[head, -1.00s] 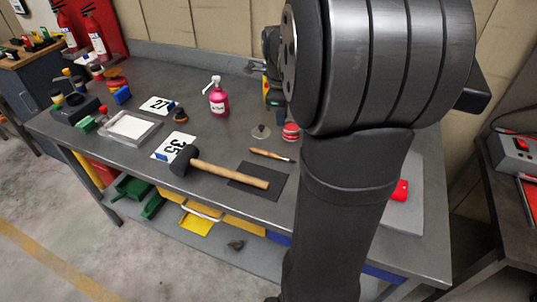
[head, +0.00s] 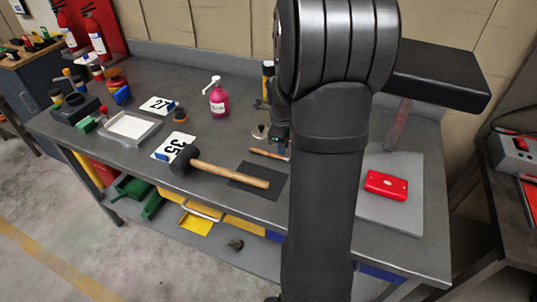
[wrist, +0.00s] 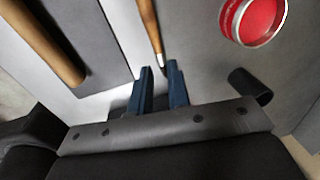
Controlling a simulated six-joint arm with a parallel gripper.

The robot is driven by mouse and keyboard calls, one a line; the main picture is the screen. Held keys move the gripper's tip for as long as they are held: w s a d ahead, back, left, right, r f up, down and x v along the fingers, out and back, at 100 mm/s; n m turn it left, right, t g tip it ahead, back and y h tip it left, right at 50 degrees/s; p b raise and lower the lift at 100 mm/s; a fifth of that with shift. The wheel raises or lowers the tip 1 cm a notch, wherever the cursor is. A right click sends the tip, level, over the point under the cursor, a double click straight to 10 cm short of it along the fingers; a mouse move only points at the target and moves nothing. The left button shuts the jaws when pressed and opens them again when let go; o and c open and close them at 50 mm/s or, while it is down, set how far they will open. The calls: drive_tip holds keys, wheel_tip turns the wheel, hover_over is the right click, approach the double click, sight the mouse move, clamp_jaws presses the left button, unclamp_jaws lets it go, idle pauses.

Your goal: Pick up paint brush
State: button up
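The paint brush (head: 265,153) lies on the grey workbench, just behind the black mat. It has a slim wooden handle and a metal end toward the right. In the wrist view the brush (wrist: 150,27) runs down toward my gripper (wrist: 160,66). My gripper's two blue fingers are apart, with a narrow gap between them. The brush's metal end is at the opening between the fingertips; I cannot tell whether they touch it. In the head view my gripper (head: 282,146) is at the brush's right end, partly hidden by my arm.
A mallet (head: 238,175) lies across the black mat (head: 243,184) in front of the brush. A red round item (wrist: 253,17) is close by. A pink bottle (head: 218,100) stands farther back. A red box (head: 386,185) lies on a grey board (head: 400,215) at right.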

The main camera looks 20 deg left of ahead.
sight(272, 155)
drive_tip(key=f, duration=0.4)
drive_tip(key=shift+w+d+f, duration=0.3)
drive_tip(key=shift+d+f, duration=0.05)
drive_tip(key=shift+f, duration=0.05)
clamp_jaws()
drive_tip(key=shift+r, duration=0.15)
